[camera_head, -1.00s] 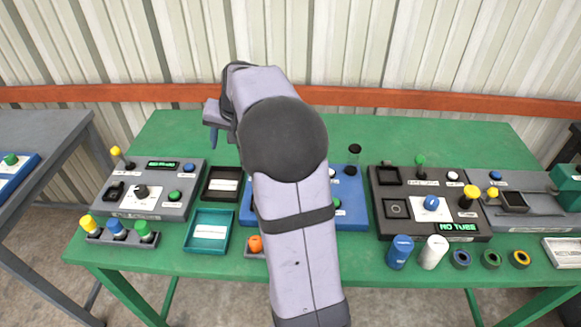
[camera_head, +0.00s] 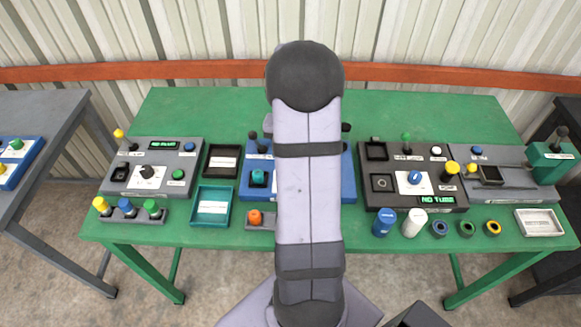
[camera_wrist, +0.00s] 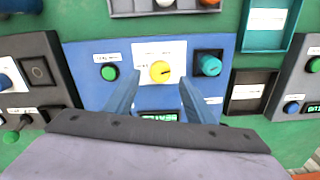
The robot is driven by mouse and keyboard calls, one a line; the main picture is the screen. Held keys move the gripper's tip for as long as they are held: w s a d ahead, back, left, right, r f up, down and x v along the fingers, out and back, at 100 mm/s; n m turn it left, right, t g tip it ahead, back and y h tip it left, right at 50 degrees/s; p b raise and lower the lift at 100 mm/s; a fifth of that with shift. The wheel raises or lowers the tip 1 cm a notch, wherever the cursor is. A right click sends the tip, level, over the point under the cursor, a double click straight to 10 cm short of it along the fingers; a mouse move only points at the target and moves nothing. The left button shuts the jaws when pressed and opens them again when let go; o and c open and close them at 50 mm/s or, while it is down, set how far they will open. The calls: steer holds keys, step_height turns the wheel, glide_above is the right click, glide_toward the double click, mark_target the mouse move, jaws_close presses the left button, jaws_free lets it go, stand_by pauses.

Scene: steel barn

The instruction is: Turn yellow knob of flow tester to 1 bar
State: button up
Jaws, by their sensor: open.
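The blue panel (camera_wrist: 88,88), which I take to be the flow tester, fills the middle of the wrist view. Its yellow knob (camera_wrist: 161,72) sits on a white dial plate (camera_wrist: 144,48) with a dark pointer mark. A small lit display (camera_wrist: 158,117) lies partly hidden behind my gripper; I cannot read it. My gripper (camera_wrist: 158,84) is open, its two blue fingers on either side of the line to the knob and seemingly short of it. In the head view the blue panel (camera_head: 246,181) is partly hidden by my arm, and the yellow knob is hidden.
A green button (camera_wrist: 109,73) and a teal cup-like part (camera_wrist: 209,65) flank the dial. Dark panels stand on both sides, one reading "NO TUBE" (camera_head: 437,199). Trays (camera_head: 211,206), bottles (camera_head: 414,222) and rings (camera_head: 466,228) lie along the table front. The table's back strip is clear.

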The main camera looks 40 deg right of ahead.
steer(key=shift+f+p, duration=0.5)
steer(key=shift+f, duration=1.7)
steer(key=shift+c, duration=0.5)
steer(key=c, duration=1)
